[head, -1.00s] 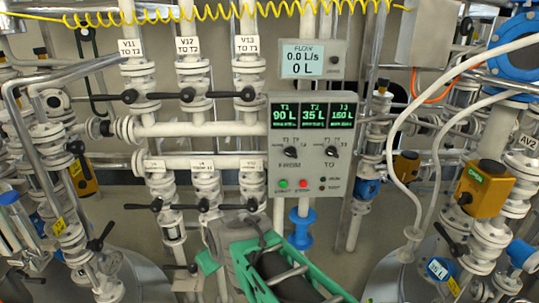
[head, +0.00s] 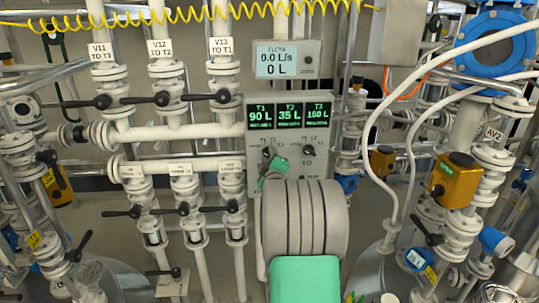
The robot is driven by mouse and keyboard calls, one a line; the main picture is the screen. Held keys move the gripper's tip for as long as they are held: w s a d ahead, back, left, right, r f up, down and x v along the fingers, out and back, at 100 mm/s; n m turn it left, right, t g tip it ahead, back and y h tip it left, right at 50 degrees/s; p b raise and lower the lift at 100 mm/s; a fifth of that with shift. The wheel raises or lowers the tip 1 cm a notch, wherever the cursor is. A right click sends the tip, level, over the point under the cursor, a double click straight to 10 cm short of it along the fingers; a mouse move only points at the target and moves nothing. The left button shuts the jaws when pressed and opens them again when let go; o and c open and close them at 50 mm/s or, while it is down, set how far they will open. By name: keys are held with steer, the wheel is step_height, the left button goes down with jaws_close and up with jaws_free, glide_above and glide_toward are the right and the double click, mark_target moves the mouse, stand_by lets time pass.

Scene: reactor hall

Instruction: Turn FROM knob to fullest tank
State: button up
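The control panel (head: 326,170) has a screen (head: 289,116) reading T1 90 L, T2 35 L and what looks like T3 160 L, the highest figure. The FROM knob is on the panel's left side, largely hidden behind my gripper. The TO knob (head: 309,151) is to its right and in plain view. My gripper (head: 269,160), with green and dark grey parts, is at the FROM knob. I cannot tell whether its fingers touch or grip the knob, and my arm hides the panel's lower part.
A flow meter (head: 288,58) above the panel reads 0.0 L/s and 0 L. Valves with black handles (head: 161,98) and white pipes stand close on the left. A white hose (head: 405,150) and an orange valve actuator (head: 453,181) are on the right.

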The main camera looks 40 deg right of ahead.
steer(key=shift+w+d, duration=0.1)
steer(key=shift+w, duration=0.05)
steer(key=shift+c, duration=0.5)
jaws_close()
